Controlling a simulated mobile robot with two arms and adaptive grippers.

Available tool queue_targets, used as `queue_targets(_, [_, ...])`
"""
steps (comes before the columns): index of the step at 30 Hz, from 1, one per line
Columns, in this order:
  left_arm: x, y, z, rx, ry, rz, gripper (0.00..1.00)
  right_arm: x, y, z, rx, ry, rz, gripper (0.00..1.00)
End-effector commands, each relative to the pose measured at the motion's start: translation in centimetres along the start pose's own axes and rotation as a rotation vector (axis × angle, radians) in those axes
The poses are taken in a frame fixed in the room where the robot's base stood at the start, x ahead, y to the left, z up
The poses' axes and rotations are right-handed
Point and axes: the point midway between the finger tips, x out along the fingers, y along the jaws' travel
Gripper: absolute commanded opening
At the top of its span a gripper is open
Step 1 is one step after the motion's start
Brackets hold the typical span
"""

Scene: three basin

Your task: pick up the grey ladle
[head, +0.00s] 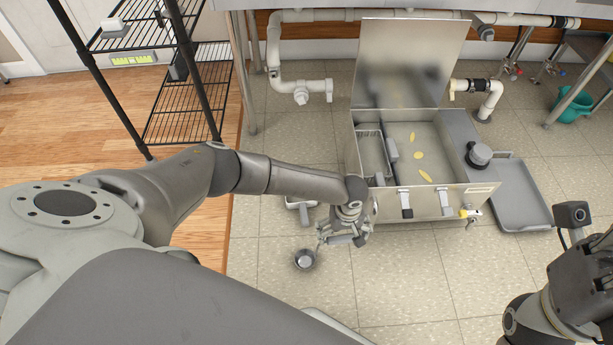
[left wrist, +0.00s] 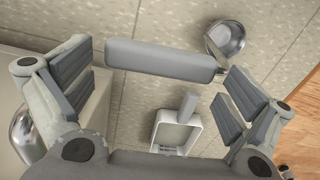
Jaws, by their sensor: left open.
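The grey ladle has a shiny round bowl (head: 305,259) on the tiled floor, just left of and below my left gripper (head: 340,238) in the head view. In the left wrist view the bowl (left wrist: 228,40) is at the upper right. A thick grey bar, apparently the ladle's handle (left wrist: 160,60), lies across the space between the fingers of my left gripper (left wrist: 160,88). The fingers are spread and do not visibly close on it. In the head view the gripper hides most of the handle. Part of my right arm shows at the lower right, its fingers out of frame.
An open metal box (head: 440,203) with a raised lid stands just beyond my left gripper. A white-framed scoop (left wrist: 177,130) with a grey handle lies nearby. A grey tray (head: 522,205) is right of the box. A black wire rack (head: 185,115) stands left.

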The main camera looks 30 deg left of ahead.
Motion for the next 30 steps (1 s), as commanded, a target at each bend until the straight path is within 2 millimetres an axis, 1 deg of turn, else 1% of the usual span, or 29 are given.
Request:
queue_targets(5, [-0.05,0.03,0.00,0.000,0.000,0.001,1.00,0.07,0.00,-0.01,0.000,0.000,0.000,0.40])
queue_targets(6, [-0.05,0.03,0.00,0.000,0.000,0.001,0.97,0.06,0.00,-0.01,0.000,0.000,0.000,0.40])
queue_targets(12, [-0.05,0.03,0.01,0.000,0.000,0.001,0.72,0.05,-0.01,0.00,0.000,0.000,0.000,0.40])
queue_targets(14, [-0.03,0.02,0.02,0.000,0.000,0.001,0.64,0.04,-0.01,0.00,0.000,0.000,0.000,0.40])
queue_targets(15, [-0.01,0.01,0.02,0.000,0.000,0.000,0.62,0.03,-0.01,0.01,0.000,-0.001,0.000,0.40])
queue_targets(25, [0.01,-0.06,0.06,0.000,-0.001,-0.001,0.62,0.07,-0.01,0.00,0.001,0.000,0.001,0.40])
queue_targets(30, [-0.51,-0.08,0.09,0.000,-0.001,-0.001,0.62,0.43,0.02,-0.18,0.001,0.003,0.002,0.40])
